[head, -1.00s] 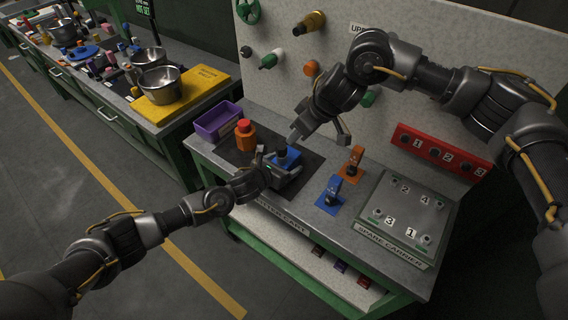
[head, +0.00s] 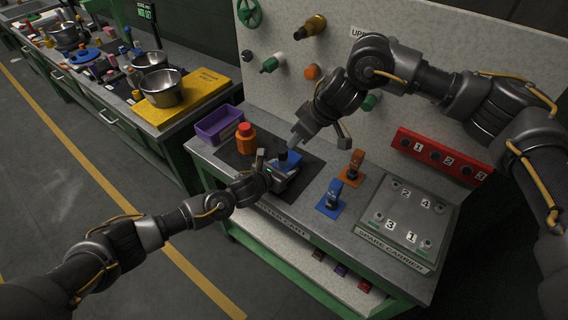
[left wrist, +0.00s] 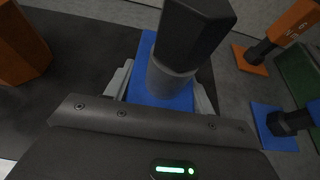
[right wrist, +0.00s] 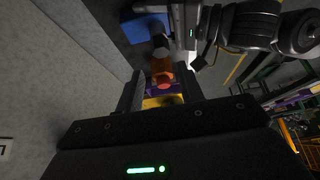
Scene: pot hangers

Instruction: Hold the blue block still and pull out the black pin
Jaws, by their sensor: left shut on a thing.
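The blue block (head: 292,159) is on the dark mat at the left part of the cart top. The black pin (left wrist: 197,28) rises from the block, with a grey collar at its base. My left gripper (head: 276,170) is shut on the blue block (left wrist: 145,62), its fingers on either side below the pin. My right gripper (head: 320,130) is above and to the right of the block, apart from the pin. In the right wrist view its fingers (right wrist: 160,95) are spread with nothing held between them. The block (right wrist: 147,28) shows there beyond them.
Blue (head: 331,197) and orange (head: 352,167) stands are to the right, before the spare carrier plate (head: 408,218). The upright panel (head: 420,80) stands behind.

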